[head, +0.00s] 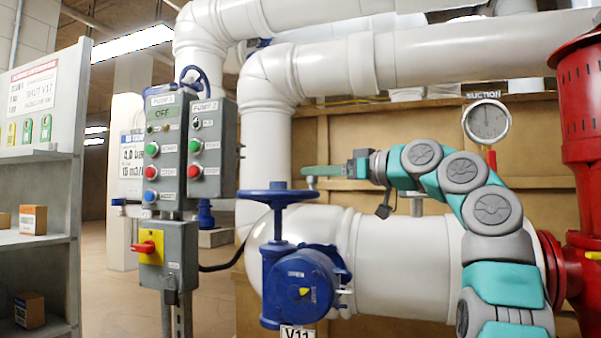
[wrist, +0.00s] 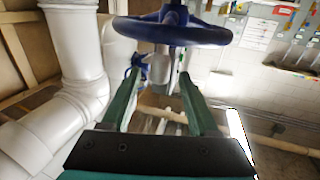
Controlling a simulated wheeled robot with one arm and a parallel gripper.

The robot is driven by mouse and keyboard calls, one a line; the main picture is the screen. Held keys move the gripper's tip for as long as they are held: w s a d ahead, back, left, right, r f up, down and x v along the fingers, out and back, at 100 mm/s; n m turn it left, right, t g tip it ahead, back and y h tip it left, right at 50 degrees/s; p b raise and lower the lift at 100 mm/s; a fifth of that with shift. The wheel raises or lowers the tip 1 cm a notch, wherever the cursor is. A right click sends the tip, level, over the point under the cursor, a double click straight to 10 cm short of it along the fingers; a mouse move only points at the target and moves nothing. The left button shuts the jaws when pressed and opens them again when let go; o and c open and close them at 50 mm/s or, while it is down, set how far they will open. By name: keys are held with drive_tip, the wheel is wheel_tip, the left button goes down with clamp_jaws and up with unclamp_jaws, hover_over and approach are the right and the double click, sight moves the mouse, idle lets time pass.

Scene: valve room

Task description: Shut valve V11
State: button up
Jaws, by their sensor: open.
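My gripper (head: 308,172) reaches in from the right with green fingers pointing left, just above and right of the wheel's rim. In the wrist view the handwheel (wrist: 170,33) crosses the top, beyond the fingertips. My gripper (wrist: 162,75) is open there, with nothing between its fingers. I cannot tell whether a finger touches the rim.
A grey control box (head: 206,150) with several buttons stands left of the valve, above a box with a red-yellow switch (head: 150,248). A shelf (head: 40,240) stands far left. White pipes run above and behind.

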drive_tip(key=p+x, duration=0.1)
drive_tip(key=x, duration=0.4)
drive_tip(key=shift+w+a+p, duration=0.2)
drive_tip(key=shift+p, duration=0.1)
drive_tip(key=shift+c, duration=0.2)
clamp_jaws()
idle(0.9)
